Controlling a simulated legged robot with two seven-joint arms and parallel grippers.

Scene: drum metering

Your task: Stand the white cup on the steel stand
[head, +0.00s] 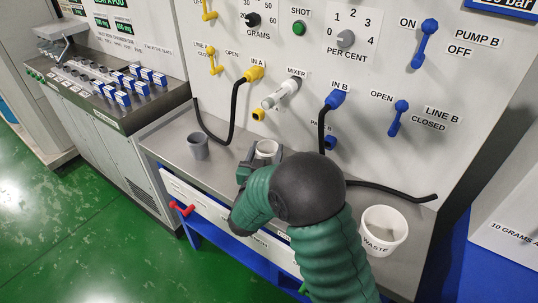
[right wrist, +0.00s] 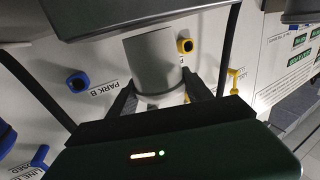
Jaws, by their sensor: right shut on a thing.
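My right gripper (head: 258,160) is shut on the white cup (head: 266,149), below and in front of the mixer nozzle. The cup looks upright in the head view, with its open rim up. In the right wrist view the cup (right wrist: 152,60) sits between the two dark fingers (right wrist: 155,93). A dark grey slab (right wrist: 125,12) lies beside the cup's base there; I cannot tell whether it is the steel stand or whether the cup touches it. My arm hides the bench around the cup in the head view. My left gripper is not in view.
The mixer nozzle (head: 281,93) juts out above the cup. Black hoses hang from IN A (head: 254,73) and IN B (head: 336,98). A white waste bucket (head: 384,231) is at the right.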

